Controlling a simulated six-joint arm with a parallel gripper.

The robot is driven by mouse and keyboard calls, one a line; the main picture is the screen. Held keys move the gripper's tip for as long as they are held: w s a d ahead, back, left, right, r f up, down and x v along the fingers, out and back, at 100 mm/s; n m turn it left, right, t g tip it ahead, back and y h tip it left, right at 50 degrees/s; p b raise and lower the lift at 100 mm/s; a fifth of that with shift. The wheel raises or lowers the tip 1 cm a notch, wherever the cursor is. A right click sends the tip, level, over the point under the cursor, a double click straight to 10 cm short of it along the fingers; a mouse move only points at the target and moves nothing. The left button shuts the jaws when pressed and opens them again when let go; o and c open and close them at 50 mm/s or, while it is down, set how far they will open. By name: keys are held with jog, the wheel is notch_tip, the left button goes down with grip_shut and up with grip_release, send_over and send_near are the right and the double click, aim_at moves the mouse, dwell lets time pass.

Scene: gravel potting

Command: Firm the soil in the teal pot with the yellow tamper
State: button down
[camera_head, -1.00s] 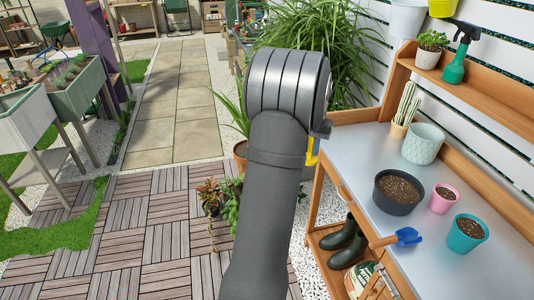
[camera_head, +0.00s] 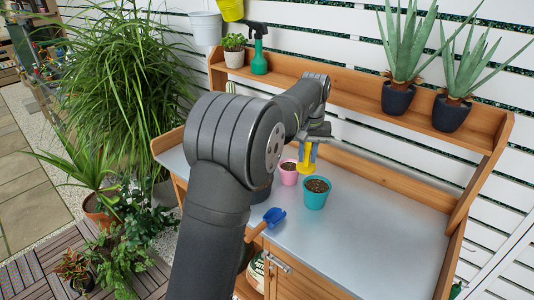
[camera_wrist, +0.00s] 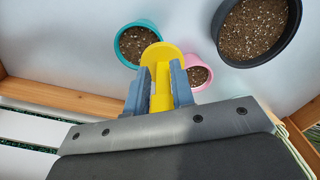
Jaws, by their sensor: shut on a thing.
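The teal pot (camera_head: 315,194) stands on the grey bench top with brown, speckled soil in it. It also shows in the wrist view (camera_wrist: 123,55). My gripper (camera_head: 307,160) is shut on the yellow tamper (camera_head: 304,167) and holds it above the bench, near the pink and teal pots. In the wrist view the tamper (camera_wrist: 162,56) sits between the two blue-grey fingers, its round yellow end pointing away from the wrist. That end overlaps the gap between the teal and pink pots in this view. How high it is above them I cannot tell.
The pink pot (camera_head: 288,178) with soil stands next to the teal pot. A dark grey bowl of soil (camera_wrist: 289,42) is beside it. A blue trowel (camera_head: 273,217) lies at the bench's front edge. The shelf (camera_head: 432,122) with plants runs behind. The bench's right part is clear.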

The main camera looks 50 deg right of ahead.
jog(key=shift+s+d+f, duration=0.2)
jog(key=shift+s+f, duration=0.45)
jog(key=shift+f, duration=0.35)
jog(key=shift+s+d+f, duration=0.25)
jog(key=shift+s+f, duration=0.4)
jog(key=shift+f, duration=0.3)
jog(key=shift+s+d+f, duration=0.2)
jog(key=shift+s+f, duration=0.45)
jog(key=shift+f, duration=0.35)
jog(key=shift+f, duration=0.7)
dwell(0.8)
jog(key=shift+r, duration=0.1)
jog(key=shift+r, duration=3)
